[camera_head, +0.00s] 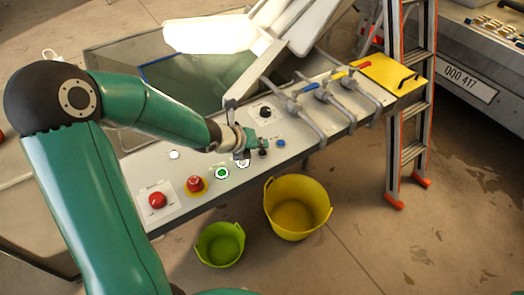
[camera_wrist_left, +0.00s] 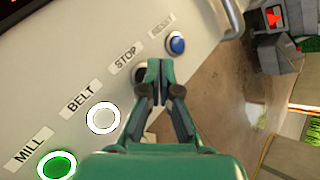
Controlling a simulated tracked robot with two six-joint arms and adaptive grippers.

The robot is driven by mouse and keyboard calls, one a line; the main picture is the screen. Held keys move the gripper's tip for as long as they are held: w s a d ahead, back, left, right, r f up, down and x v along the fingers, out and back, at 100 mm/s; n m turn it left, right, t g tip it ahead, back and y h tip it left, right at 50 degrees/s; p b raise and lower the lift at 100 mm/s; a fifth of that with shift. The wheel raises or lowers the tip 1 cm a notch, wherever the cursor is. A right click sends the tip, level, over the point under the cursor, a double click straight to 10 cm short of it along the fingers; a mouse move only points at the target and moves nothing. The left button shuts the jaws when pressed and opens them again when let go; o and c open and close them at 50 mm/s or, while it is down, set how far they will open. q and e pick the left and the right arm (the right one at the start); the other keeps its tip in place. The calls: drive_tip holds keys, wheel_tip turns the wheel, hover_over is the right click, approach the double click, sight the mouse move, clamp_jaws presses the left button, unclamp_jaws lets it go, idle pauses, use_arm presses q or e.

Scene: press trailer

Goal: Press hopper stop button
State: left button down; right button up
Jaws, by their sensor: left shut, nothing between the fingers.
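The panel (camera_wrist_left: 100,40) carries a row of labelled buttons. The black button (camera_wrist_left: 139,74) by the STOP label (camera_wrist_left: 125,57) is partly hidden behind my left gripper's finger; it also shows in the head view (camera_head: 263,153). My left gripper (camera_wrist_left: 161,66) is shut and empty, its tips right at the black button; I cannot tell whether they touch it. In the head view the left gripper (camera_head: 250,146) is over the button row. A blue button (camera_wrist_left: 176,43) is by RESET. A white-ringed button (camera_wrist_left: 103,117) is by BELT and a lit green button (camera_wrist_left: 58,166) by MILL. My right gripper is out of view.
Two red buttons (camera_head: 157,200) (camera_head: 195,184) and a black knob (camera_head: 265,112) are on the same panel. Levers (camera_head: 335,110) stand to the right. Yellow (camera_head: 297,205) and green (camera_head: 220,243) buckets are on the floor before the panel. A ladder (camera_head: 408,110) stands at right.

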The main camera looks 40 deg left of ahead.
sight(261, 153)
use_arm(q)
drive_tip(key=shift+f, duration=0.1)
drive_tip(key=shift+f+b, duration=0.3)
drive_tip(key=shift+b, duration=0.25)
drive_tip(key=shift+f+b, duration=0.4)
drive_tip(key=shift+b, duration=0.05)
idle(0.7)
drive_tip(key=shift+r, duration=0.1)
drive_tip(key=shift+r+p, duration=0.7)
drive_tip(key=shift+r, duration=0.15)
wheel_tip(261, 153, up, 5)
drive_tip(key=p, duration=0.4)
drive_tip(key=shift+p, duration=0.3)
idle(0.6)
